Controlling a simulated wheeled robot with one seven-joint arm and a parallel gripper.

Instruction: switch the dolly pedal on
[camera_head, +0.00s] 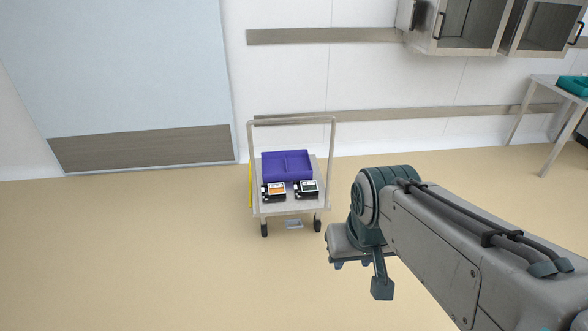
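The dolly (291,211) is a pale cart with an upright handle frame, standing on the floor near the back wall. Its pedal (293,224) is a small light grey plate low at the front, between the two dark front casters. Whether the pedal is on or off is too small to tell. My gripper (352,264) hangs to the right of the dolly in the picture, apart from the pedal. It is partly hidden by my own arm, and I cannot tell how far its fingers are apart.
The dolly carries a purple divided tray (287,153) and two small black boxes, one with an orange label (274,192), one with a green label (306,189). A wall cabinet (470,25) and a table (545,82) with a teal tray (574,85) are at right. The floor left of the dolly is clear.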

